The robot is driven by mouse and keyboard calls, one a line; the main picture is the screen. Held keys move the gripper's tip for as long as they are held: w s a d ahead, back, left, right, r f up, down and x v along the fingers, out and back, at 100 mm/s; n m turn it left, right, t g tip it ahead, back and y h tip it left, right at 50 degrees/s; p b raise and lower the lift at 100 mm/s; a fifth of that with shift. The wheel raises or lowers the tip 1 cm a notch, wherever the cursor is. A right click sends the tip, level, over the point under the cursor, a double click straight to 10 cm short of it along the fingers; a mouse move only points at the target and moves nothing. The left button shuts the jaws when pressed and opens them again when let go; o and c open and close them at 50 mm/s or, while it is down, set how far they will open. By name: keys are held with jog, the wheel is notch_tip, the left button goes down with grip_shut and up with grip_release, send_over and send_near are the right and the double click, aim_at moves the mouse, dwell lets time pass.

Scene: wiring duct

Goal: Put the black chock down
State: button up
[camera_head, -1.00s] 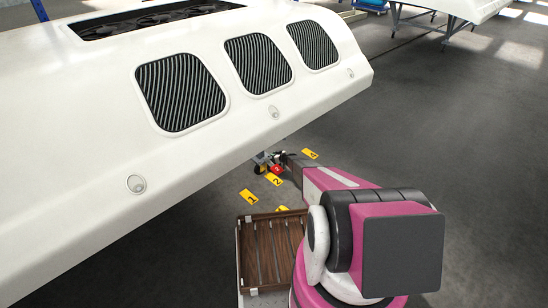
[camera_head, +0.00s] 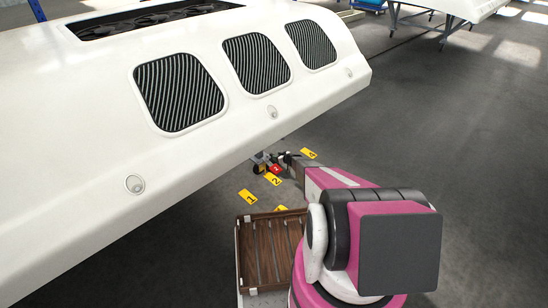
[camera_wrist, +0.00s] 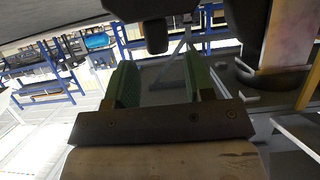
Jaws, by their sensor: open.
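In the head view, a small black piece (camera_head: 288,157), which looks like the black chock, shows on the floor side of the hull, just beyond the end of my arm. It is too small to tell whether it touches the floor. My gripper (camera_wrist: 158,80) shows in the wrist view with its two green-padded fingers apart and nothing visible between them. A dark blunt piece (camera_wrist: 156,36) shows beyond the fingertips, apart from them; I cannot tell if it is the chock. In the head view my gripper's fingers are too small to make out.
A red block (camera_head: 276,169) lies by yellow floor plates numbered 1 (camera_head: 247,197), 2 (camera_head: 273,179) and 4 (camera_head: 309,153). A brown slatted tray (camera_head: 246,252) stands beside my arm. The large white body (camera_head: 90,130) overhangs at left.

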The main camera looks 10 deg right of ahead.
jog(key=v, duration=0.7)
